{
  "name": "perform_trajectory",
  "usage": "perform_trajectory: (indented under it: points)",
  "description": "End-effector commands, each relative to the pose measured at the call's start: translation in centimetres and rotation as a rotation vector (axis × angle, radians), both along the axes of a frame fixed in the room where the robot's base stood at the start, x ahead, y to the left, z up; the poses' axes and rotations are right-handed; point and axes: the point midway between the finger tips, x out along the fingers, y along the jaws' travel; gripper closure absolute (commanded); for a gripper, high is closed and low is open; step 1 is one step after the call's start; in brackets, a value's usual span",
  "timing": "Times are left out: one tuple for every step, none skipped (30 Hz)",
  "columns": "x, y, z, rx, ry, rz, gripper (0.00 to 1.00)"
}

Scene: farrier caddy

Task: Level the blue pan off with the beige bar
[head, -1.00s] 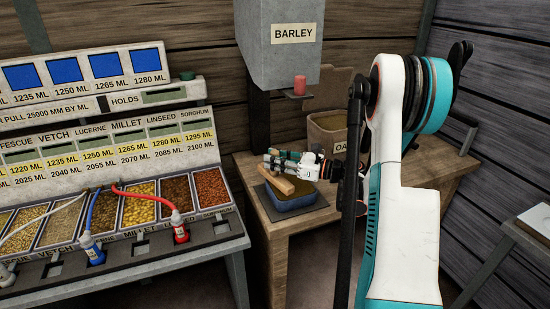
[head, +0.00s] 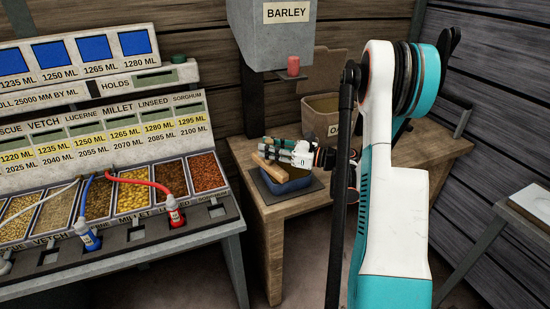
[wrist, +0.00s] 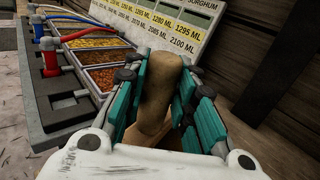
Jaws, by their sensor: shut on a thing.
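The blue pan (head: 291,188) sits on a dark mat on the wooden table in the head view, with brownish fill showing inside. The beige bar (head: 271,172) lies slantwise over the pan's left side. My gripper (head: 277,147) is shut on the bar, above the pan's far side. I cannot tell whether the bar touches the rim. In the wrist view, the bar (wrist: 160,88) stands between the teal fingers of my gripper (wrist: 158,85). The pan is not discernible in the wrist view, and the gripper covers part of it in the head view.
A grey barley hopper (head: 272,35) with a red knob hangs behind the pan. An open bin (head: 320,112) stands behind my gripper on the wooden table (head: 262,205). A grain console (head: 110,125) with hoses and bottles stands at the left. The table's right part looks clear.

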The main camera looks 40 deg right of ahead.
Motion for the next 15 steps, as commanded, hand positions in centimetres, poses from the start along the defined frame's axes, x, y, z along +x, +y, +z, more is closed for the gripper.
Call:
perform_trajectory:
  points:
    - [0.0, 0.0, 0.02, 0.001, -0.001, 0.0, 1.0]
    - [0.0, 0.0, 0.02, 0.001, -0.001, 0.0, 1.0]
    - [0.0, 0.0, 0.0, 0.001, -0.001, 0.0, 1.0]
    - [0.0, 0.0, -0.02, 0.001, -0.001, 0.0, 1.0]
    - [0.0, 0.0, -0.05, 0.001, -0.001, 0.0, 1.0]
    - [0.0, 0.0, -0.09, 0.001, -0.001, 0.0, 1.0]
    - [0.0, 0.0, -0.12, 0.001, -0.001, 0.0, 1.0]
    - [0.0, 0.0, -0.16, 0.001, -0.001, 0.0, 1.0]
    - [0.0, 0.0, -0.22, 0.001, -0.001, 0.0, 1.0]
    - [0.0, 0.0, -0.26, 0.001, -0.001, 0.0, 1.0]
    - [0.0, 0.0, -0.3, 0.001, -0.001, 0.0, 1.0]
    - [0.0, 0.0, -0.36, 0.001, -0.001, 0.0, 1.0]
    - [0.0, 0.0, -0.4, 0.001, -0.001, 0.0, 1.0]
    - [0.0, 0.0, -0.44, 0.001, -0.001, 0.0, 1.0]
    - [0.0, 0.0, -0.5, 0.001, -0.001, 0.0, 1.0]
